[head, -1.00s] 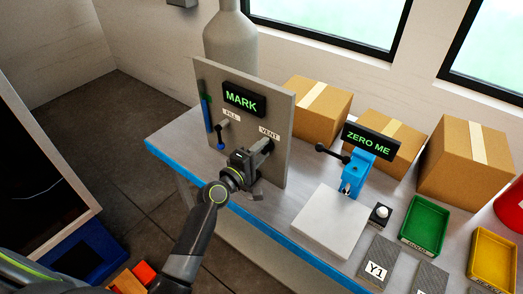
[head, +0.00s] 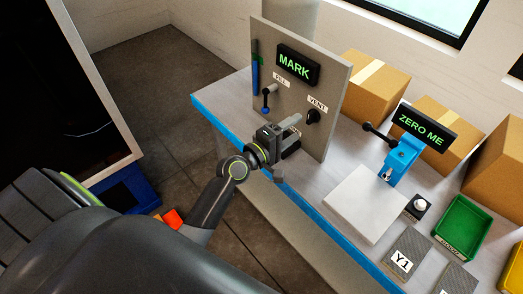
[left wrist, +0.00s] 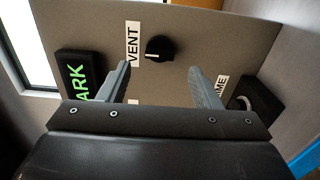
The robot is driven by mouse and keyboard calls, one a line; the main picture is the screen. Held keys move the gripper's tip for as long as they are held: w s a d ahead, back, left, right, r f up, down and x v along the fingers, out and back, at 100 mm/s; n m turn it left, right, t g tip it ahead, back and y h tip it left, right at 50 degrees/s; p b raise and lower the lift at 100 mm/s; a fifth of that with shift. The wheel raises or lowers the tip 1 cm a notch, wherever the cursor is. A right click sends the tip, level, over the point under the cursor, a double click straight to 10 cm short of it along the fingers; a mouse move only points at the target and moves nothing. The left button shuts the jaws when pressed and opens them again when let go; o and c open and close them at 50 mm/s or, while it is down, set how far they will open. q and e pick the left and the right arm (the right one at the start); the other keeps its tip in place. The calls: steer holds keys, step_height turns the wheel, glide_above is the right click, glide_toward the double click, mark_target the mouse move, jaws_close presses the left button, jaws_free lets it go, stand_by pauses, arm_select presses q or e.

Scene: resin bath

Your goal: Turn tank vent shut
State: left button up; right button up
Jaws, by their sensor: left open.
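The vent knob (head: 313,117) is a round black knob on the upright grey panel (head: 338,85), just below the VENT label (head: 317,103). It also shows in the left wrist view (left wrist: 160,48), with a short white mark on its face. My left gripper (head: 295,133) is open and empty in front of the panel, a little left of and below the knob in the head view. In the left wrist view its two fingertips (left wrist: 159,67) are apart, with the knob farther off between their lines and not touched. My right gripper is not in view.
The panel also bears a green MARK display (head: 296,66) and a blue-tipped FILL lever (head: 266,98). To the right are a blue stand with a ZERO ME display (head: 423,128), a white plate (head: 362,203), a green tray (head: 462,228) and cardboard boxes (head: 375,79).

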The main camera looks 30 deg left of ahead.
arm_select(q)
steer(key=b+v, duration=0.2)
steer(key=v, duration=0.9)
steer(key=shift+s, duration=0.35)
steer(key=shift+a, duration=0.1)
steer(key=s+a+f+m+g+y, duration=0.2)
steer(key=a+f, duration=0.1)
steer(key=f, duration=0.8)
steer(key=s+a+f+m+g+y, duration=0.1)
steer(key=s+a+f+g+y, duration=0.15)
steer(key=f, duration=0.85)
steer(key=s+a+f+m+g+y, duration=0.1)
steer(key=s+a+f+m+g, duration=0.15)
steer(key=f, duration=0.95)
steer(key=s+f+m+g, duration=0.2)
steer(key=s+f, duration=0.4)
steer(key=s, duration=0.3)
steer(key=s+f+m+g+y, duration=0.1)
steer(key=s+f+m+g, duration=0.2)
steer(key=s+f, duration=0.4)
steer(key=s+f+m+g, duration=0.3)
steer(key=s+f, duration=0.4)
steer(key=s, duration=0.6)
steer(key=shift+d+g+y, duration=0.35)
steer(key=shift+g, duration=0.05)
